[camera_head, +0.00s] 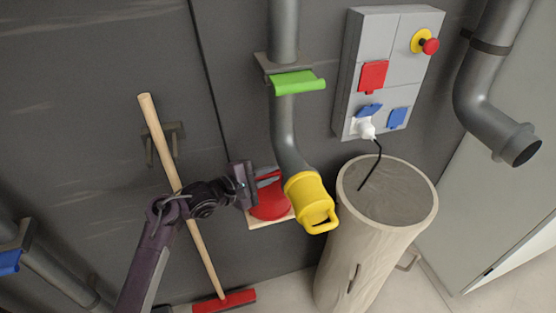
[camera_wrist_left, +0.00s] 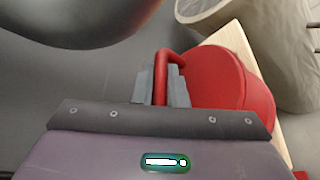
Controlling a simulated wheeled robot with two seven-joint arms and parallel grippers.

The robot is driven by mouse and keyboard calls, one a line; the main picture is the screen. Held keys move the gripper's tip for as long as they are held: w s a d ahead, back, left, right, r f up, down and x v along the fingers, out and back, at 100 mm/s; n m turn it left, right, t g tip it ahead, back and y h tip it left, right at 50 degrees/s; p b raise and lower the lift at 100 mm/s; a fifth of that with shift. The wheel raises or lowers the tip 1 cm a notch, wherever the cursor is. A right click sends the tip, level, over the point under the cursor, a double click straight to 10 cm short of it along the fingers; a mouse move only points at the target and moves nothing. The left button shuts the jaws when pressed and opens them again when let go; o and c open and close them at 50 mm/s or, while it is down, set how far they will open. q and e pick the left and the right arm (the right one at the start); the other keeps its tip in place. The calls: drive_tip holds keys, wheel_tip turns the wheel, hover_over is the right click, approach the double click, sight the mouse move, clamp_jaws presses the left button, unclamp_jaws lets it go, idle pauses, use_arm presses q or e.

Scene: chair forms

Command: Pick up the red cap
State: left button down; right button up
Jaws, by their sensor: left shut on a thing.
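The red cap (camera_head: 268,204) sits at a light wooden board, left of the yellow cap, in the head view. In the left wrist view the red cap (camera_wrist_left: 228,78) is a round body with a loop handle (camera_wrist_left: 161,75). My left gripper (camera_head: 258,182) reaches it from the left. In the left wrist view the left gripper's fingers (camera_wrist_left: 170,88) are shut on the handle. The gripper hides part of the cap in the head view. My right gripper is not in view.
A yellow cap (camera_head: 309,196) covers the grey pipe's end close by on the right. A log-like barrel (camera_head: 335,262) stands right of it. A broom (camera_head: 205,255) leans behind my left arm. The wooden board (camera_head: 262,224) is under the cap.

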use_arm(q)
drive_tip(key=a+f+p+v, duration=0.1)
drive_tip(key=f+p+v, duration=0.2)
drive_tip(key=p+v, duration=0.75)
drive_tip(key=s+f+p+v, duration=0.1)
drive_tip(key=f+p+v, duration=0.3)
drive_tip(key=v, duration=1.2)
wheel_tip(320, 180, up, 8)
drive_tip(key=p, duration=0.1)
drive_tip(key=shift+a+r+p, duration=0.2)
drive_tip(key=shift+a+p, duration=0.15)
drive_tip(key=shift+a, duration=0.1)
drive_tip(key=shift+s, duration=0.1)
